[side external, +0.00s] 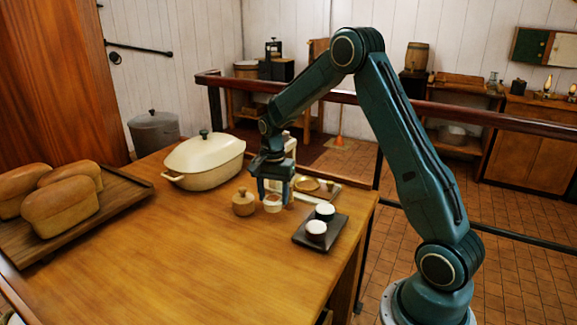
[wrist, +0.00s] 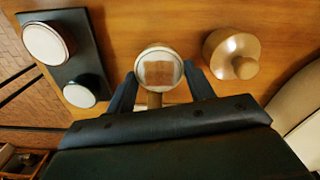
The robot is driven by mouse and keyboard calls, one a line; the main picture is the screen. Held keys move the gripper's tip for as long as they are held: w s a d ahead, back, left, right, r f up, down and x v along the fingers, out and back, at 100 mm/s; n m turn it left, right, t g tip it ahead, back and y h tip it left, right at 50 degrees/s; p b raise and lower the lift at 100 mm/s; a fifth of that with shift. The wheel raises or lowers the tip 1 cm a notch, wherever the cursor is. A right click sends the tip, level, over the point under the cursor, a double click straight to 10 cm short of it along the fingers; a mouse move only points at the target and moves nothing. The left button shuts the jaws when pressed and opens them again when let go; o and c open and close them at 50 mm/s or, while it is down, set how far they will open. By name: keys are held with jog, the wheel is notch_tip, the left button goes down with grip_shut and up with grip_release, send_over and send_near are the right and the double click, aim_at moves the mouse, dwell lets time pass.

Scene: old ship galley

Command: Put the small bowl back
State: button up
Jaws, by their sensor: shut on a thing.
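The small bowl (side external: 272,204) is pale with a reddish-brown patch, low over the wooden table (side external: 190,255). I cannot tell whether it touches the wood. My gripper (side external: 273,197) points down and is shut on it. In the wrist view the small bowl (wrist: 158,66) shows a pale rim and a brown square patch inside, between the two dark fingers of my gripper (wrist: 161,82).
A round wooden lidded pot (side external: 243,203) stands close left of my gripper. A cream casserole (side external: 205,160) is behind it. Loaves (side external: 60,207) lie on a board at left. The front table is clear.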

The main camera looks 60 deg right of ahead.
aim_at(273, 197)
jog(key=shift+f, duration=2.05)
jog(key=shift+f, duration=0.1)
jog(key=o, duration=1)
notch_tip(273, 197, up, 12)
